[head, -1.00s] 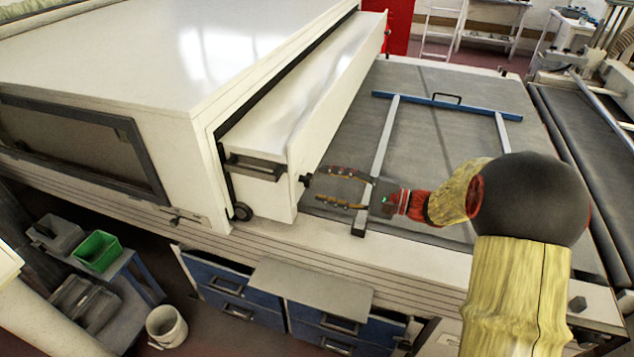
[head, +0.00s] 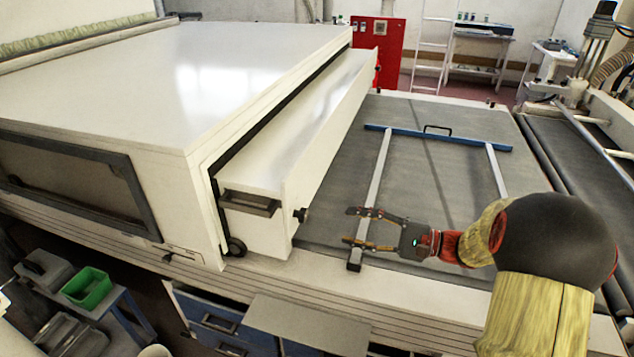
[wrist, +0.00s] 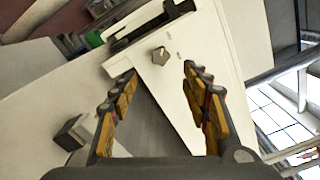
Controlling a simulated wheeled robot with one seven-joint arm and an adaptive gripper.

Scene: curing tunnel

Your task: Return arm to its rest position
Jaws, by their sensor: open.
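My gripper (head: 352,228) is open and empty in the head view, held over the near edge of the grey bed. Its fingertips point left at the white drawer-like hood section (head: 272,228) and stand a short way off its dark knob (head: 300,215). In the wrist view my gripper (wrist: 158,72) shows both fingers spread apart with nothing between them. The knob (wrist: 160,56) appears beyond and between the fingertips, apart from them. My arm reaches in from the right of the head view.
The large white tunnel housing (head: 190,80) fills the left. A frame with a blue bar (head: 440,137) lies on the grey bed (head: 430,190). Dark rollers (head: 575,150) run along the right. A green bin (head: 88,287) stands lower left, a red cabinet (head: 378,45) behind.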

